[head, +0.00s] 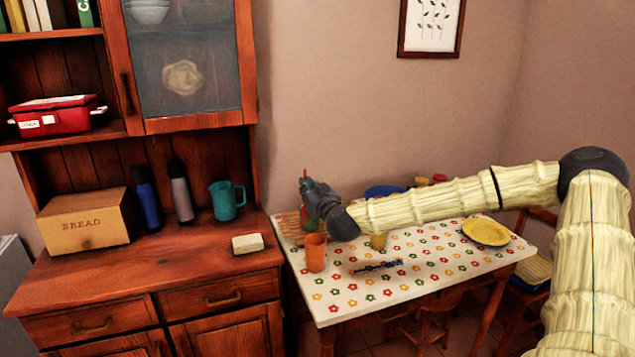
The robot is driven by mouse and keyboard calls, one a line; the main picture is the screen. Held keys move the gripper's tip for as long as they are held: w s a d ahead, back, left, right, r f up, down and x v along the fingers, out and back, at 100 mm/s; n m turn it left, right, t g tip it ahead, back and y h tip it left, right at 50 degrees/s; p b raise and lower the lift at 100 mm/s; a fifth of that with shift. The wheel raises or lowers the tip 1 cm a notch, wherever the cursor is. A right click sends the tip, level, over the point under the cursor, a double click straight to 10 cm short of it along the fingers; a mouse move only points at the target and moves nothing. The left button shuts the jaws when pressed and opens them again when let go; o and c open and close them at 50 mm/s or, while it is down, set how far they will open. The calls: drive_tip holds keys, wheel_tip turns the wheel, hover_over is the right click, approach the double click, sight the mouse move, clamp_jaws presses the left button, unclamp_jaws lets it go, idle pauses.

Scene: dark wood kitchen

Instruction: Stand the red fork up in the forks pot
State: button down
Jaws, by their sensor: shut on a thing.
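My gripper (311,192) is over the left part of the flowered table (345,300), shut on what looks like the red fork. Only a small upright red piece (304,173) shows by its fingertips. A green patch beside the fingers is too small to tell. An orange cup-like pot (315,254) stands upright on the table, below and in front of my gripper. A smaller yellow pot (378,241) stands to the right, partly hidden by my arm. I cannot tell which one is the forks pot.
A dark blue patterned item (377,267) lies at the table's front. A yellow plate (485,232) lies at right, a blue dish (384,191) behind my arm. The wooden cabinet at left holds a bread box (86,222), bottles, a teal jug (226,201) and a pale block (247,243).

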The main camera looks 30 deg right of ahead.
drive_tip(key=d+f+h+b, duration=0.1)
drive_tip(key=d+f+b, duration=0.2)
drive_tip(key=f+b, duration=0.7)
drive_tip(key=shift+s+f+m, duration=0.3)
drive_tip(key=shift+s+f, duration=0.1)
drive_tip(key=shift+f, duration=1.25)
idle(0.3)
drive_tip(key=c, duration=1.5)
unclamp_jaws()
drive_tip(key=shift+v, duration=6)
